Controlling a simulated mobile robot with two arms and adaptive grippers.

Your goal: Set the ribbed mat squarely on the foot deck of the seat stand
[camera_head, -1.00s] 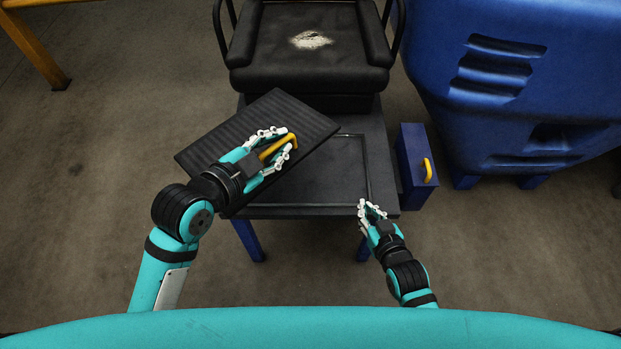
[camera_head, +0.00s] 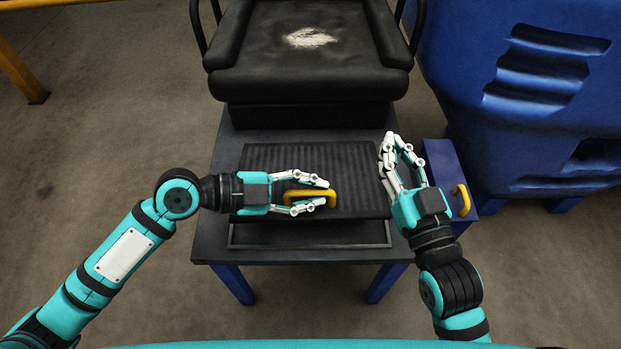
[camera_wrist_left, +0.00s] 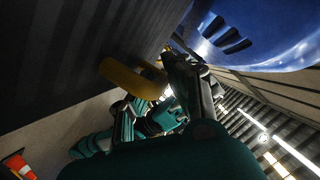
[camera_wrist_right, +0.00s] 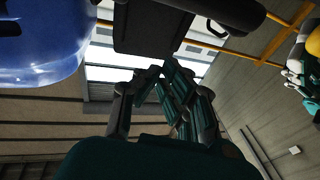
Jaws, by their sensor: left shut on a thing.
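The ribbed mat (camera_head: 345,165), a dark board with a yellow handle (camera_head: 322,194), is over the foot deck (camera_head: 212,235) in front of the seat. My left gripper (camera_head: 325,193) is shut on the handle. The mat's sides run nearly parallel to the deck's raised frame (camera_head: 310,246). The front strip of the frame shows bare; the mat hides the rest. Whether the mat touches the deck or hovers is unclear. My right gripper (camera_head: 391,138) is beside the mat's right edge, fingertips close together. The handle also shows in the left wrist view (camera_wrist_left: 130,78).
The black seat (camera_head: 300,65) with a worn white patch stands behind the deck. A blue box (camera_head: 447,170) with a yellow handle (camera_head: 462,200) is right of the deck. A large blue container (camera_head: 500,130) fills the right.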

